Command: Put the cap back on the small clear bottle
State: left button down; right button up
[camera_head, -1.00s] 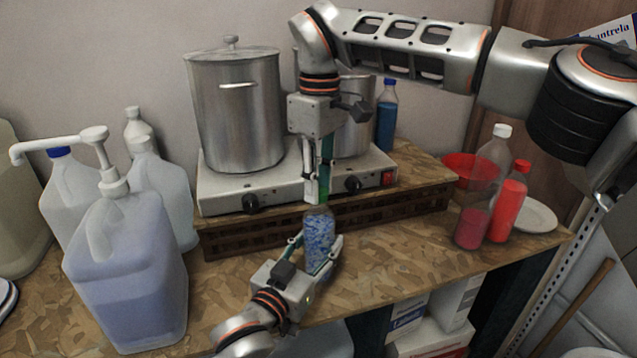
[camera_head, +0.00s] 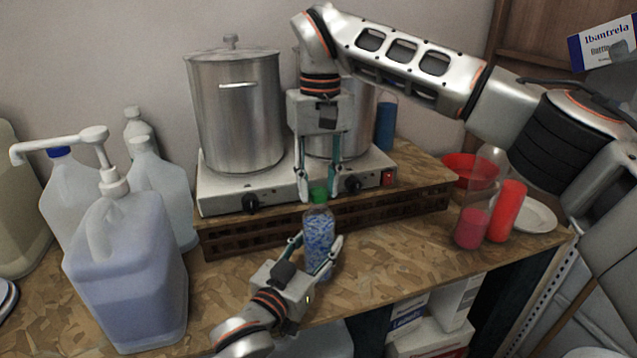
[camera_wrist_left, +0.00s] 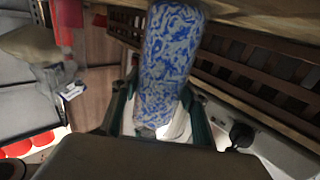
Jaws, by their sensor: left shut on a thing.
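The small clear bottle (camera_head: 319,240), with blue and white speckled contents, stands upright on the worktop in front of the wooden riser. A green cap (camera_head: 319,194) sits on its mouth and looks level; how tightly it is seated cannot be told. My left gripper (camera_head: 318,252) is shut around the bottle body from the front. In the left wrist view the bottle (camera_wrist_left: 170,60) lies between the fingers; its cap is out of that view. My right gripper (camera_head: 318,185) points down from above, its fingers spread on either side of the cap, empty.
A two-plate hob (camera_head: 225,192) with a large steel pot (camera_head: 236,115) stands on the riser behind. Several white jugs and a pump canister (camera_head: 130,270) stand at left. Red bottles (camera_head: 508,210), a red bowl (camera_head: 470,171) and a white plate (camera_head: 537,216) are at right.

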jog(key=shift+o, duration=0.2)
jog(key=shift+r, duration=0.1)
jog(key=shift+r, duration=2.15)
jog(key=shift+c, duration=0.5)
